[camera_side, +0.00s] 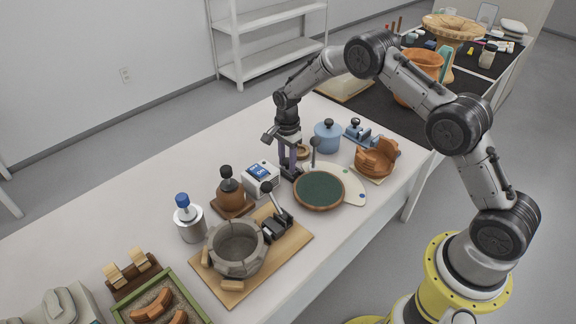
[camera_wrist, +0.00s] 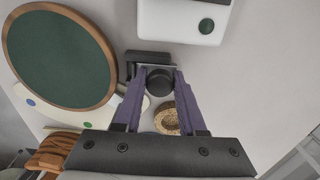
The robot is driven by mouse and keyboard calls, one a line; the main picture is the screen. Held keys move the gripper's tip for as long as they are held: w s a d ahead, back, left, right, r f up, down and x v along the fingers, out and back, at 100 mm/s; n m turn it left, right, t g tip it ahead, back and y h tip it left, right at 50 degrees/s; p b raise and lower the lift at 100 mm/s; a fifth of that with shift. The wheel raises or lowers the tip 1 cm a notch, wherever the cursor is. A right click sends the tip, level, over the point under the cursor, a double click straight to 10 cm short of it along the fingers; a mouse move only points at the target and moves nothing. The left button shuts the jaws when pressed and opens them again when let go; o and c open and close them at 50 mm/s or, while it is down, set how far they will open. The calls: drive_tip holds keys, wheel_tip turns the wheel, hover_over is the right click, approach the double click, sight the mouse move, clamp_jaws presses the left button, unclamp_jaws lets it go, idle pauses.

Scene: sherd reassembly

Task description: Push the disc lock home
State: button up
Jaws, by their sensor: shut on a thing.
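The disc (camera_side: 319,189) is green with a brown rim and lies flat on a pale board. In the wrist view the disc (camera_wrist: 60,57) is at the upper left. A small black lock block (camera_wrist: 147,58) with a round dark knob (camera_wrist: 160,80) is just right of the rim there; I cannot tell whether it touches the disc. My gripper (camera_wrist: 157,88) has its purple fingers shut on the knob. In the side view my gripper (camera_side: 288,168) points down at the table just left of the disc, and its fingers partly hide the lock.
A white box with a blue label (camera_side: 261,177) stands close to the left. A cork ring (camera_wrist: 167,118) lies close by. A blue lidded pot (camera_side: 327,136) and a brown sherd bowl (camera_side: 376,158) are behind and right. A grey vessel (camera_side: 236,248) stands at the front left.

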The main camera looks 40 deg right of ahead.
drive_tip(key=shift+s+f, duration=0.15)
drive_tip(key=shift+s, duration=0.85)
drive_tip(key=o, duration=0.8)
drive_tip(key=shift+f, duration=0.1)
drive_tip(key=shift+o, duration=0.2)
drive_tip(key=shift+s, duration=0.1)
drive_tip(key=shift+w+r, duration=0.2)
drive_tip(key=shift+r, duration=2.75)
drive_tip(key=shift+r, duration=0.1)
